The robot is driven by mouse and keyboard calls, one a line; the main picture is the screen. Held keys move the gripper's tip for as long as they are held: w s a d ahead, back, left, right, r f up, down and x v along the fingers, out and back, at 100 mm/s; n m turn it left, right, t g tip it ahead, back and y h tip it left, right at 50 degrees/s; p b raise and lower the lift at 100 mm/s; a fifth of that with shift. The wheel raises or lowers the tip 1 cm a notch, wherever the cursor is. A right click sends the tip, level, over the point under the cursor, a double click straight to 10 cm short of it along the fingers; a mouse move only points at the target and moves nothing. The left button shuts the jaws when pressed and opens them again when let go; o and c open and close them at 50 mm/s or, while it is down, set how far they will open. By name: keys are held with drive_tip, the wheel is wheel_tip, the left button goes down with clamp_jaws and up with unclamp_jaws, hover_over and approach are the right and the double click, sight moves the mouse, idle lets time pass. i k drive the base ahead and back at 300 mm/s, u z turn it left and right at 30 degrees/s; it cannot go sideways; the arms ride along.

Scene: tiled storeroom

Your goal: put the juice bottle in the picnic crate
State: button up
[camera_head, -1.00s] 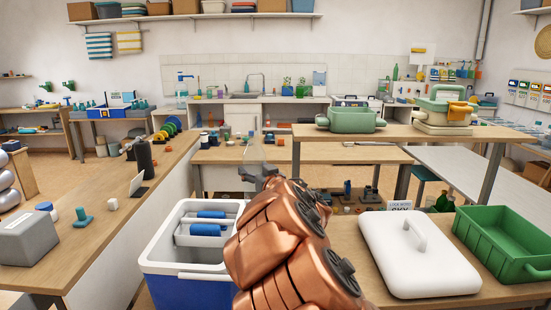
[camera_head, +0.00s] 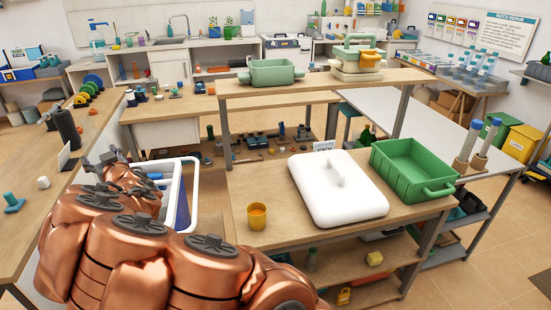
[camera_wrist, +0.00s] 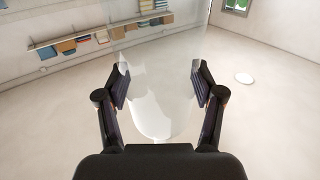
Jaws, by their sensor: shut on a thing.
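My gripper (camera_wrist: 160,88) is shut on a clear, see-through bottle (camera_wrist: 162,118), which I take as the juice bottle. Its rounded end shows between the two dark fingers in the wrist view, and no contents can be made out. In the head view my gripper (camera_head: 112,158) is at the left, above the cooler's left side, and the bottle is hard to make out there. An open green crate (camera_head: 428,188), likely the picnic crate, stands on the wooden table at the right. It looks empty and is well away from my gripper.
A white lid (camera_head: 312,195) lies left of the green crate. A blue-and-white cooler (camera_head: 190,190) is partly hidden behind my arm. A raised shelf (camera_head: 300,92) with a pale green tub (camera_head: 273,76) stands behind.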

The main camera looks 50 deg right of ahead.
sight(421, 179)
drive_tip(key=u, duration=1.75)
drive_tip(key=k, duration=2.45)
drive_tip(key=z, duration=2.1)
